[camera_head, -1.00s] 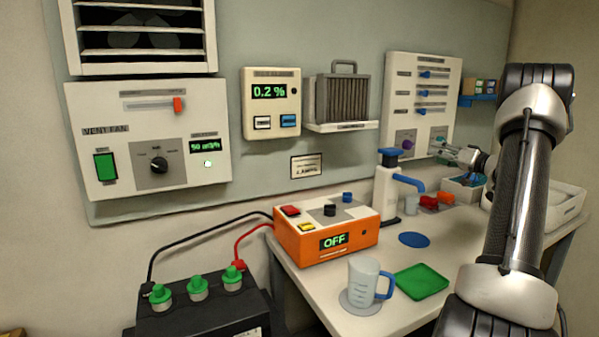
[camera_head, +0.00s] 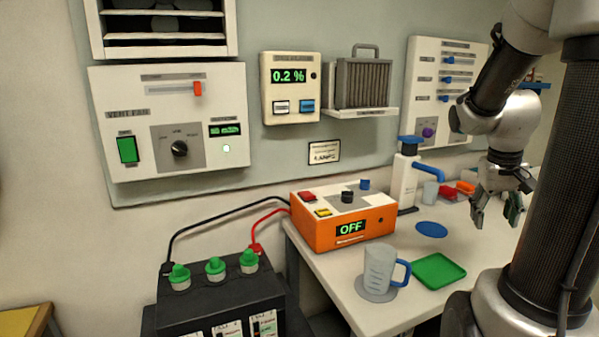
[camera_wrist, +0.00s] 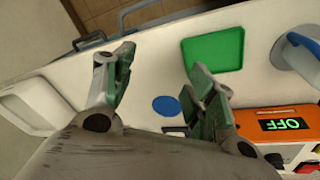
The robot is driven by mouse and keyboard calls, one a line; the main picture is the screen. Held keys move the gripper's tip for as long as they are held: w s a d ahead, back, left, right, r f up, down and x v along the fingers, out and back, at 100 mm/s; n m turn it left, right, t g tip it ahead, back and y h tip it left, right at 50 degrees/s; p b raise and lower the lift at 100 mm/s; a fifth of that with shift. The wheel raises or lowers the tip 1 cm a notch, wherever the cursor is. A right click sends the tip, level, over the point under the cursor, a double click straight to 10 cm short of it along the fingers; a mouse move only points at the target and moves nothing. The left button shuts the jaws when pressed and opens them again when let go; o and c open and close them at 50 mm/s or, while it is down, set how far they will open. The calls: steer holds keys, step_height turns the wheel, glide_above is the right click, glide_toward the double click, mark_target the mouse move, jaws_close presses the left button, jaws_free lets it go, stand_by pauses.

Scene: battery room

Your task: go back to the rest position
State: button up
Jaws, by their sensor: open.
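My gripper (camera_head: 497,212) is open and empty, hanging fingers-down above the right part of the white bench (camera_head: 385,313). In the wrist view my gripper (camera_wrist: 160,85) has its two green-padded fingers spread apart over the bench. Between and beyond them show a blue disc (camera_wrist: 166,106) and a green tray (camera_wrist: 213,52). My arm comes down from the upper right in the head view and hides part of the wall panel and the bench's right end.
An orange charger (camera_head: 345,220) reading OFF, a clear jug (camera_head: 379,270) with a blue handle and a white dispenser (camera_head: 405,183) stand on the bench. A black battery (camera_head: 222,298) with green caps is wired to the charger. Small red blocks (camera_head: 465,187) lie near my gripper.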

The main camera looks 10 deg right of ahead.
steer(key=s+a+r+n+t+y, duration=0.1)
steer(key=s+a+r+n, duration=0.1)
steer(key=a, duration=0.7)
steer(key=s+a+r+n+t+y, duration=0.1)
steer(key=s+a+r, duration=0.3)
steer(key=a, duration=0.6)
steer(key=shift+s+r+n+t, duration=0.3)
steer(key=shift+s+n+t, duration=0.4)
steer(key=shift+n, duration=0.1)
